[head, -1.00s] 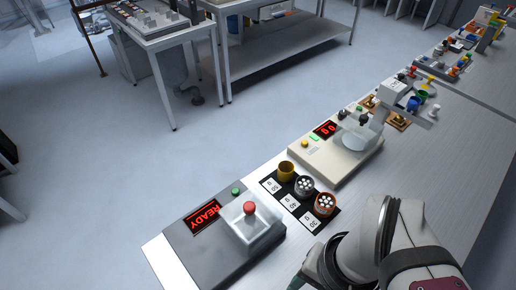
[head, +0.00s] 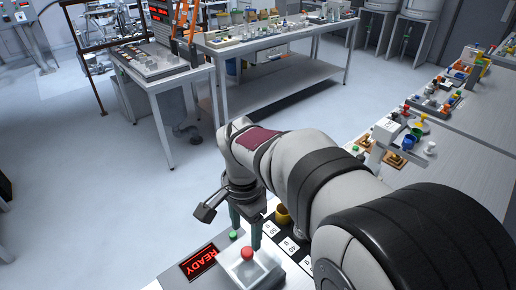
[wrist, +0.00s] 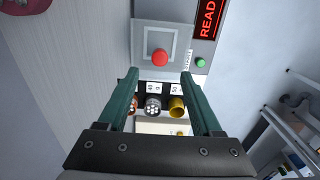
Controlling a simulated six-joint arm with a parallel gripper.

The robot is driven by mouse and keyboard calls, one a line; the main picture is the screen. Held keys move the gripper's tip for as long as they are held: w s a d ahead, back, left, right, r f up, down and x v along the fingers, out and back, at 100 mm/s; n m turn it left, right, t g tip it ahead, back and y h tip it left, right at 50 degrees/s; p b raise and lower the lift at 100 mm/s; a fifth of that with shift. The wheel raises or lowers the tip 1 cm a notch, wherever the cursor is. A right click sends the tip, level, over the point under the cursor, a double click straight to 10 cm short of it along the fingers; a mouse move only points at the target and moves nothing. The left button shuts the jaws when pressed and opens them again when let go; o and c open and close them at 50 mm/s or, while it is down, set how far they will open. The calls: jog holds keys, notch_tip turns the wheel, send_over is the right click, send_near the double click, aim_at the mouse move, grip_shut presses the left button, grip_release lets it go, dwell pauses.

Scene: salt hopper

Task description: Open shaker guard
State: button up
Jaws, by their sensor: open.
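The shaker is a grey box with a red READY display (head: 199,263) and a green button (head: 233,235). Its clear guard (head: 262,275) sits down over the shaker top and carries a red knob (head: 247,253). In the wrist view the guard (wrist: 145,36) is at the upper middle, with the knob (wrist: 160,57) just beyond the fingertips and roughly centred between them. My gripper (head: 245,238) is open and empty, pointing down close to the knob; its green fingers (wrist: 160,75) stand apart. I cannot tell the exact gap to the knob. My arm hides part of the bench.
A white weighing stand (head: 385,130) and coloured items line the bench farther back. Floor lies left of the bench.

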aim_at(246, 251)
notch_tip(246, 251, down, 7)
jog(key=shift+f, duration=0.1)
grip_shut()
dwell(0.4)
dwell(1.1)
